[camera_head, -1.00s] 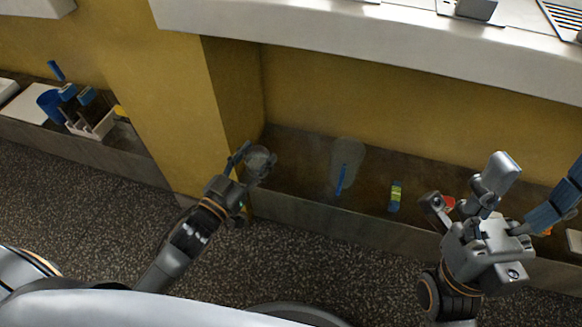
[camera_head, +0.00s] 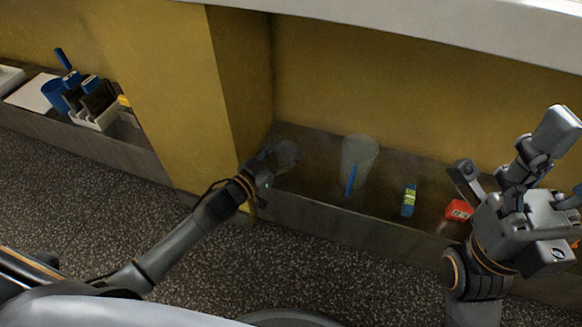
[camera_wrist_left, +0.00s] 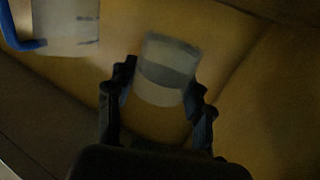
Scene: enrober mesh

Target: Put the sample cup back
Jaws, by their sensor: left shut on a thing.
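The sample cup (camera_wrist_left: 165,75) is a clear, see-through cup between the fingers of my left gripper (camera_wrist_left: 160,95) in the left wrist view. My left gripper (camera_head: 272,160) is shut on the cup, which shows faintly in the head view (camera_head: 286,154). It is at the left end of the recessed shelf, beside the yellow pillar. Whether the cup's base touches the shelf cannot be told. My right gripper (camera_head: 510,175) is at the right, in front of the shelf; its fingertips are not clearly seen.
A larger clear jug (camera_head: 359,153) with a blue handle stands on the shelf (camera_head: 310,180), right of the cup. Further right are a blue-green-yellow item (camera_head: 409,199) and a red item (camera_head: 458,210). The yellow pillar (camera_head: 180,90) is on the left. A caddy (camera_head: 96,118) stands beyond it.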

